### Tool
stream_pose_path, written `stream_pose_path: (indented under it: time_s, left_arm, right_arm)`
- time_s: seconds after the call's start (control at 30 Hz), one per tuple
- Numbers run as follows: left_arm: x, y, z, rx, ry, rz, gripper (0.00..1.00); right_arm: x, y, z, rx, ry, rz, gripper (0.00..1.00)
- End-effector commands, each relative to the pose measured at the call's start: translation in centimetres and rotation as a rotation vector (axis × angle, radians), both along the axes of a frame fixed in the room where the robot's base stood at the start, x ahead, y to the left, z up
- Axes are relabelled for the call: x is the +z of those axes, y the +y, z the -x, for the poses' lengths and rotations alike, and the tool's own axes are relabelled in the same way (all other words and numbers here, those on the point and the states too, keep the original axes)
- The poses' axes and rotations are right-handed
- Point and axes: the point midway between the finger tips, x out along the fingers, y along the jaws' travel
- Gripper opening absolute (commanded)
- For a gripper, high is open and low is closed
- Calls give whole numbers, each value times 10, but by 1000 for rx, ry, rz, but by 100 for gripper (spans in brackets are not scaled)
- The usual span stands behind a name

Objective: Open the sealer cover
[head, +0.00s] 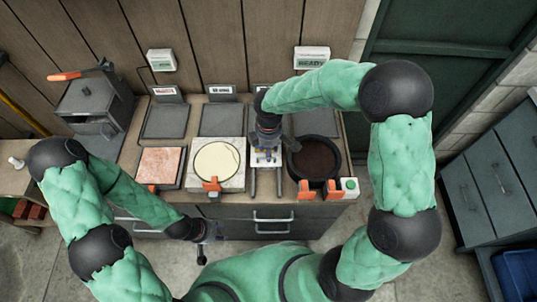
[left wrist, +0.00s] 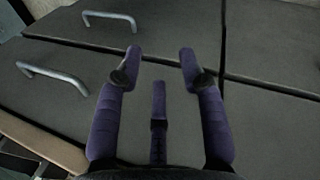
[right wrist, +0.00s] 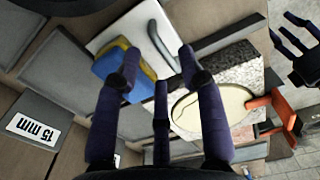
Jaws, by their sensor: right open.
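No part is marked as a sealer cover, and I cannot tell which one it is. Candidates on the counter are a cream disc (head: 216,163) on a speckled slab with an orange clamp, and a black round pan (head: 333,155) with dark contents and orange handles. My right gripper (head: 266,143) is above a white board (head: 265,160) between them. In the right wrist view its fingers (right wrist: 158,55) are spread and empty, over the white board (right wrist: 110,38) with a blue and yellow block and a grey handle. My left gripper (left wrist: 160,55) is open and empty before the drawer fronts.
A grey box machine (head: 96,100) with an orange lever stands at the counter's left. A pink tile (head: 161,165) lies beside the slab. Grey pads line the back. A green button (head: 350,185) is at the right front. Drawers with handles (head: 273,214) are below; a dark cabinet (head: 485,185) stands right.

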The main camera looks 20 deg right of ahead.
Motion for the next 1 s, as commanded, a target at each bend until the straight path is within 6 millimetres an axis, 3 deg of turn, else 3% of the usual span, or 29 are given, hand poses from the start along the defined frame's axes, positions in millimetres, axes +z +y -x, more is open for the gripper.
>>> stream_pose_path:
  time_s: [0.2,0.57,0.7,0.73,1.0]
  left_arm:
    - [-9,0,0,0,0,0,40]
    - [-9,0,0,0,0,0,40]
    - [-9,0,0,0,0,0,40]
    - [-9,0,0,0,0,0,40]
    - [-8,0,0,0,0,0,40]
  right_arm:
    - [-23,0,0,0,0,0,40]
    - [-26,0,0,0,-1,0,40]
    - [-26,0,0,0,-1,0,4]
    - [-26,0,0,0,-1,0,0]
    - [-25,1,5,1,0,0,0]
